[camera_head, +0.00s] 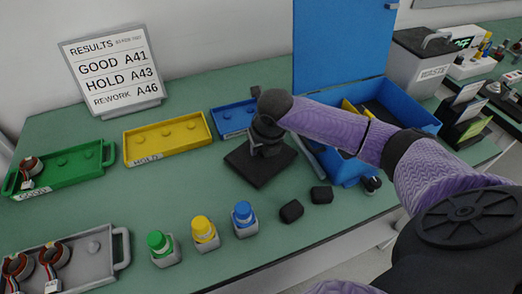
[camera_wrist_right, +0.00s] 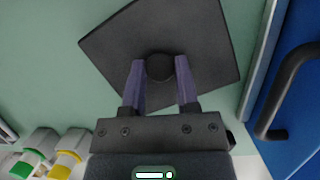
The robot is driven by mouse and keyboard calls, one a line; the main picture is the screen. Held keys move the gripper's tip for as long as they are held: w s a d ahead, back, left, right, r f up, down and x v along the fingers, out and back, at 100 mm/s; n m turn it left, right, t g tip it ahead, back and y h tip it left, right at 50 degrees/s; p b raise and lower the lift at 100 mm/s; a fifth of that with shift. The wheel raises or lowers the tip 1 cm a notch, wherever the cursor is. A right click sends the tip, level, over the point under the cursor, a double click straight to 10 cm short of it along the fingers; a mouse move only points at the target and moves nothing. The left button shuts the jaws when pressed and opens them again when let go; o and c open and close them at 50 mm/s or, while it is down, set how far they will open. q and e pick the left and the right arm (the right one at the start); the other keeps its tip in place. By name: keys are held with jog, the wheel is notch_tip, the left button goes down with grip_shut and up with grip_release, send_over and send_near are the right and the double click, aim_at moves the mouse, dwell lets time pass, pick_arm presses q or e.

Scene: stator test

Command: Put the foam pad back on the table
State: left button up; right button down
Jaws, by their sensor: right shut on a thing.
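The foam pad (camera_head: 245,168) is a dark grey square with a short round knob (camera_wrist_right: 159,67) at its middle. It lies level at or just above the green table (camera_head: 215,200), between the blue tray and the open blue case; I cannot tell whether it touches the table. My right gripper (camera_head: 265,140) points down over the pad, with its two fingers on either side of the knob, shut on it. The pad also shows in the right wrist view (camera_wrist_right: 205,35), turned askew. My left gripper is not in view.
The blue case (camera_head: 345,45) stands open right of the pad, close by. Green (camera_head: 108,153), yellow (camera_head: 165,138) and blue (camera_head: 232,118) trays stand behind and left. Bottles (camera_head: 204,232) and two black blocks (camera_head: 291,211) stand in front. A grey tray (camera_head: 122,245) is front left.

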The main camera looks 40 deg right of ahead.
aim_at(268, 165)
jog(key=shift+f, duration=0.8)
jog(key=shift+r, duration=0.2)
jog(key=shift+c, duration=1.8)
grip_release()
pick_arm(q)
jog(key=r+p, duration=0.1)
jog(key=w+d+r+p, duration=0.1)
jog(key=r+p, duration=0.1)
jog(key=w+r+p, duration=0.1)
jog(key=p, duration=0.1)
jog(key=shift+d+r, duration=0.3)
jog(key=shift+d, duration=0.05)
pick_arm(e)
jog(key=v, duration=1.2)
